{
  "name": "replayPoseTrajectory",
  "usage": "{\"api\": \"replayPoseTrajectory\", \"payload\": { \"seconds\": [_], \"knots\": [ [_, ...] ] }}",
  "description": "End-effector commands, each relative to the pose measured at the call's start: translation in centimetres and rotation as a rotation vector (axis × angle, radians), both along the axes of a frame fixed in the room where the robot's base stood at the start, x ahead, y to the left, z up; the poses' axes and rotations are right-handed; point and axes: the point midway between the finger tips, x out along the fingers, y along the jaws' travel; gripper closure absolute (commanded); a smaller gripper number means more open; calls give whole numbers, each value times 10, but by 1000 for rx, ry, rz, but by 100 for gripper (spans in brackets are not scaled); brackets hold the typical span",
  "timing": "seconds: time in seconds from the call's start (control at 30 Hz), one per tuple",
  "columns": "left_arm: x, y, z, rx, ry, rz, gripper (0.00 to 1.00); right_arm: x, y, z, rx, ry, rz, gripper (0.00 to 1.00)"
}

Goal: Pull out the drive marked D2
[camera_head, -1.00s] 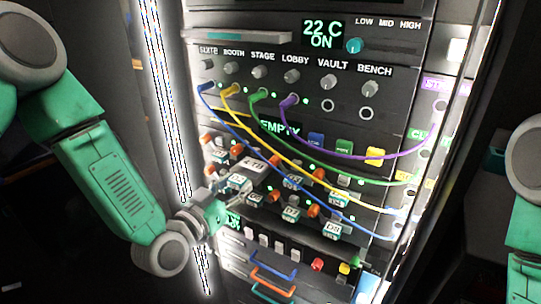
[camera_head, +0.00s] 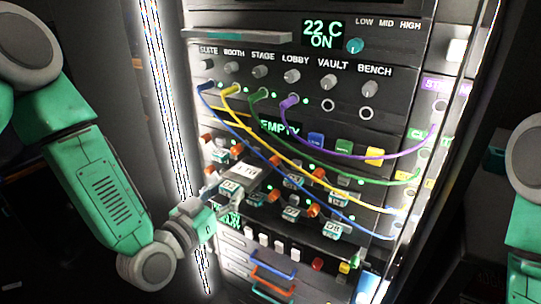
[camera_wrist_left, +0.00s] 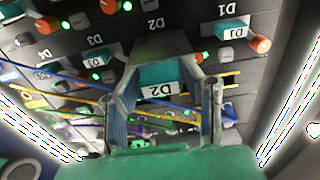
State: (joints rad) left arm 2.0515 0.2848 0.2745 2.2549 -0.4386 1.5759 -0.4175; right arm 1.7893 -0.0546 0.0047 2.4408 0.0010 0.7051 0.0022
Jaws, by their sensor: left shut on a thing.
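The drive marked D2 (camera_wrist_left: 160,72) is a grey block with a teal front and a white D2 label, upside down in the wrist view. Its grey body reaches back toward the panel below a printed D2. In the head view the drive (camera_head: 243,171) sticks out from its row farther than its neighbours. My left gripper (camera_wrist_left: 166,92) is shut on its front, one finger on each side. In the head view this gripper (camera_head: 222,188) is at the left end of the drive row and hides part of the drive front. My right gripper is not in view.
Drive D1 (camera_wrist_left: 232,31) and drive D3 (camera_wrist_left: 95,56) sit beside it, with orange knobs around. Blue, yellow, green and purple cables (camera_head: 330,149) hang across the rack in front of the drives. A bright light strip (camera_head: 166,100) runs down the rack's left edge.

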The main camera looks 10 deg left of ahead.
Motion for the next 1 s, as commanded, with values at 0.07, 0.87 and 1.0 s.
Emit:
{"api": "replayPoseTrajectory", "payload": {
  "seconds": [0.07, 0.87, 1.0],
  "knots": [
    [-4, 2, 0, 0, 0, 1, 95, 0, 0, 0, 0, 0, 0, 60],
    [-41, 15, 0, 0, 1, 1, 95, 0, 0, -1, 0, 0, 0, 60],
    [-48, 18, 0, 0, 0, 0, 95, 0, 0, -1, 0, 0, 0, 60]
  ]
}}
